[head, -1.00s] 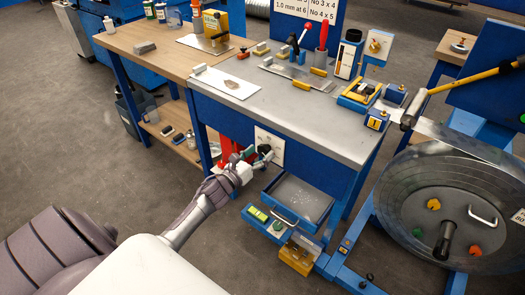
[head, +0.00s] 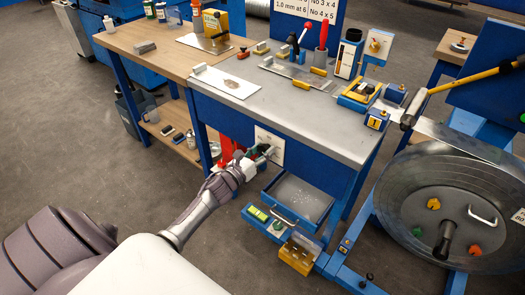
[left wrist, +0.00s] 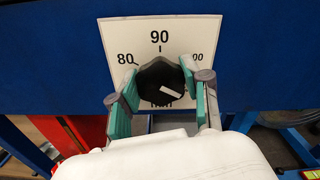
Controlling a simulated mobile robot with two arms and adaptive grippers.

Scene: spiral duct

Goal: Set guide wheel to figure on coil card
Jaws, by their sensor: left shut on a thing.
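The guide wheel is a black knob (left wrist: 160,82) on a white dial plate (left wrist: 120,35) fixed to the bench's blue front. The plate reads 80, 90 and a partly covered 100. A short white mark shows on the knob's lower right face. My left gripper (left wrist: 163,92) is shut on the knob, with green pads on both sides. In the head view the plate (head: 275,146) shows behind my left gripper (head: 262,151), which hides most of the knob. The coil card (head: 518,215) is cut off at the right edge; its figure is not fully readable. My right gripper is not in view.
A blue tray (head: 318,207) juts out below the dial. A switch box (head: 258,214) and a yellow box (head: 299,253) sit low beside it. The big metal coil (head: 405,215) stands at the right. The grey bench top (head: 300,122) is above.

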